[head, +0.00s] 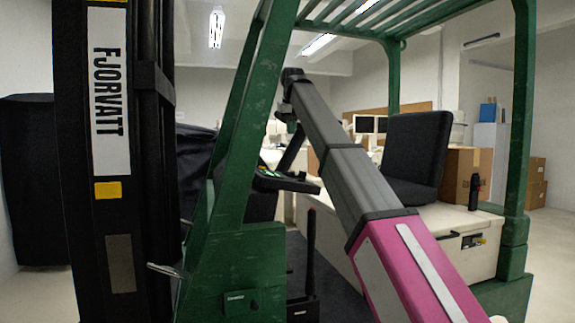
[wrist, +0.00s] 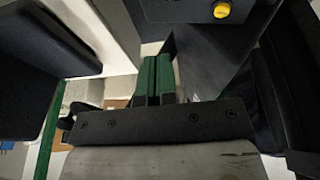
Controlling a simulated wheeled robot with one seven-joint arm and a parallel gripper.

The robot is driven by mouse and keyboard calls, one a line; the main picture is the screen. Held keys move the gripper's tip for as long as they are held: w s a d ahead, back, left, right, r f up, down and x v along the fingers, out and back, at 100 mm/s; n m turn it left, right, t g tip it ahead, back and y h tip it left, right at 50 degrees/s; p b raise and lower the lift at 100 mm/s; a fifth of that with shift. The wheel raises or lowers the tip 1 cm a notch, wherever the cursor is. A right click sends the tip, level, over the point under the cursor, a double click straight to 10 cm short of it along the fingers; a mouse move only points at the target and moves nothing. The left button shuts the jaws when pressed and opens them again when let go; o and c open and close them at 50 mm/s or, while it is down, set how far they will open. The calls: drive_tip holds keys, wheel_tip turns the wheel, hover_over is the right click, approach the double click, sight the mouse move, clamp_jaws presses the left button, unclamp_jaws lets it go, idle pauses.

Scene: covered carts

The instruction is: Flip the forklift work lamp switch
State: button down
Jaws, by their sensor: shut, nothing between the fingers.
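The green forklift (head: 240,258) stands close in front of me, and my arm reaches into its cab. A dark dash console (head: 285,181) with small green marks sits behind the front pillar. I cannot make out which part is the work lamp switch. In the wrist view my gripper (wrist: 157,68) is shut, its two green fingers side by side with nothing held. A round yellow knob (wrist: 222,9) on a dark panel lies ahead and to the right of the fingertips, apart from them. In the head view I cannot clearly make out my gripper, near the pillar.
The black mast (head: 152,215) with a FJORVATT label and the green front pillar (head: 262,90) stand at the left. The black seat (head: 415,150) is on a cream housing (head: 480,226). Cardboard boxes (head: 468,170) stand behind. A black covered shape (head: 35,180) is at far left.

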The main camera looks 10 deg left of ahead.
idle(0.3)
drive_tip(key=x, duration=1.3)
drive_tip(key=shift+s+d+f, duration=0.15)
drive_tip(key=shift+s+d, duration=0.2)
drive_tip(key=shift+d, duration=0.05)
drive_tip(key=shift+w+f, duration=0.1)
drive_tip(key=shift+f, duration=0.35)
